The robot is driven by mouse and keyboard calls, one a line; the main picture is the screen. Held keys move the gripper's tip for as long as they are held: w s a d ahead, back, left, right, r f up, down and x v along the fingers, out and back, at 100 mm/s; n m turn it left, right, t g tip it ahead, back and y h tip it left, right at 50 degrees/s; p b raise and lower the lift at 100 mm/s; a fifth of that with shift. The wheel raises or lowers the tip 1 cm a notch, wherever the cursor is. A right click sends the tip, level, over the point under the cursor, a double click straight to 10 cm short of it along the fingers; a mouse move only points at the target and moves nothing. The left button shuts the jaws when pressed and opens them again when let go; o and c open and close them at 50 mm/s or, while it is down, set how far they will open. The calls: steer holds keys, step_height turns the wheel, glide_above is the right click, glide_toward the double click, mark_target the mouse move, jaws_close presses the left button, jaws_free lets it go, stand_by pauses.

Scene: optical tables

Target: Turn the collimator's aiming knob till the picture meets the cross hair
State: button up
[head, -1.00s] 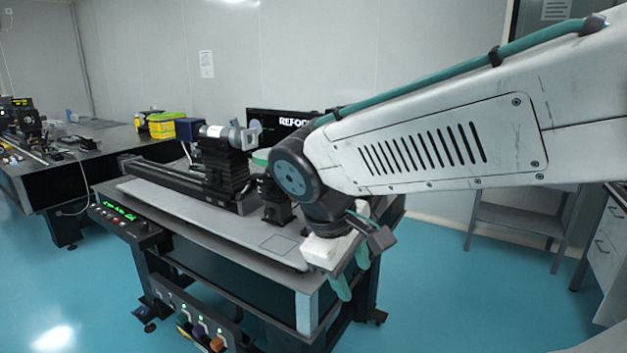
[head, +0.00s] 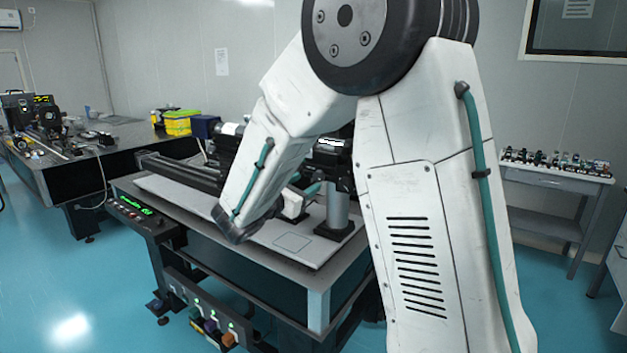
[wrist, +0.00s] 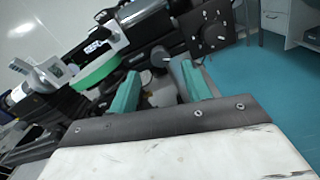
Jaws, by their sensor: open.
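The optical assembly is mostly hidden by my arm in the head view; its blue box (head: 204,127) and a silver barrel end (head: 229,128) show left of it. In the wrist view a silver-white part (wrist: 42,78) stands at left. A small dark round part (wrist: 158,54) shows beyond my fingers; I cannot tell if it is the aiming knob. My gripper (wrist: 158,88) is open, its teal fingers apart, with nothing clearly held. In the head view my gripper (head: 303,187) is over the table's right part.
A grey post (head: 338,209) on a black base stands at the right of the table board (head: 290,243). A black mount (wrist: 212,36) stands ahead right in the wrist view. A green curved band (wrist: 102,73) lies left of my fingers. A side shelf (head: 555,175) holds small parts.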

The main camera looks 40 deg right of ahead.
mark_target(317, 177)
steer(key=x, duration=0.5)
steer(key=shift+c, duration=0.3)
steer(key=c, duration=0.9)
steer(key=shift+c, duration=0.2)
steer(key=m, duration=0.4)
steer(key=shift+a+m, duration=0.1)
steer(key=shift+m, duration=2.1)
